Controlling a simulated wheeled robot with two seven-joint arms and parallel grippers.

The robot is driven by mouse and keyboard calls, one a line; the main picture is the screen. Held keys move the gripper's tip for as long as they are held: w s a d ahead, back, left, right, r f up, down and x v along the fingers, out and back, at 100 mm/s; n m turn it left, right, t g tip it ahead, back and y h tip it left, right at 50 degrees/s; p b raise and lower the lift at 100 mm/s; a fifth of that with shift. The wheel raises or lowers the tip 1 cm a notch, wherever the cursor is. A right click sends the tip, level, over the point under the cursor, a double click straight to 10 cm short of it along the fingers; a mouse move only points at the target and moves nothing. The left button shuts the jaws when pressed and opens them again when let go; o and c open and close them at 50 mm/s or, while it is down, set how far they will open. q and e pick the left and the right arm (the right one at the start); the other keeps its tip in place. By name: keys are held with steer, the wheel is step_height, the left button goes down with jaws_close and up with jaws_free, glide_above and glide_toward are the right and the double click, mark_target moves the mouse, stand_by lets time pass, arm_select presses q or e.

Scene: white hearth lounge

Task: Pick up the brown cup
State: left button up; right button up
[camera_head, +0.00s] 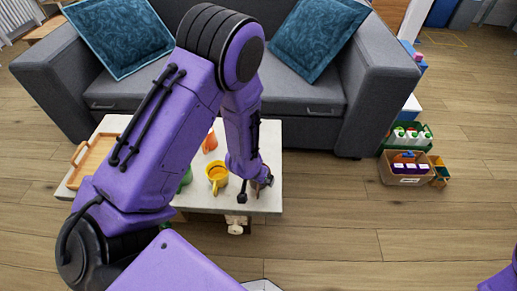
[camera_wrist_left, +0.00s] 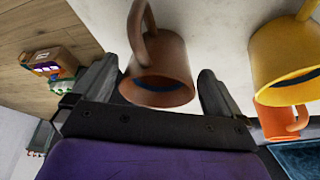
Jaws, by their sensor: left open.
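The brown cup (camera_wrist_left: 160,68) sits between the two fingers of my left gripper (camera_wrist_left: 157,85) in the left wrist view. Its handle points away from the palm, and its dark blue inside shows at the rim. The fingers stand apart, one on each side of the cup, and I cannot tell whether either touches it. In the head view, my left gripper (camera_head: 256,190) is low at the right end of the white table (camera_head: 268,150). There the brown cup (camera_head: 266,182) is mostly hidden by the gripper. My right gripper is out of view.
A yellow cup (camera_head: 217,176) stands close left of the gripper. An orange cup (camera_head: 210,142) is farther back, and a green item (camera_head: 186,180) is partly behind my arm. A wooden tray (camera_head: 84,172) is at the table's left. A grey sofa (camera_head: 310,125) stands behind.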

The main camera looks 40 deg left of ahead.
arm_select(q)
steer(key=shift+x, duration=1.25)
steer(key=shift+s, duration=0.1)
steer(key=c, duration=1)
steer(key=shift+r, duration=0.15)
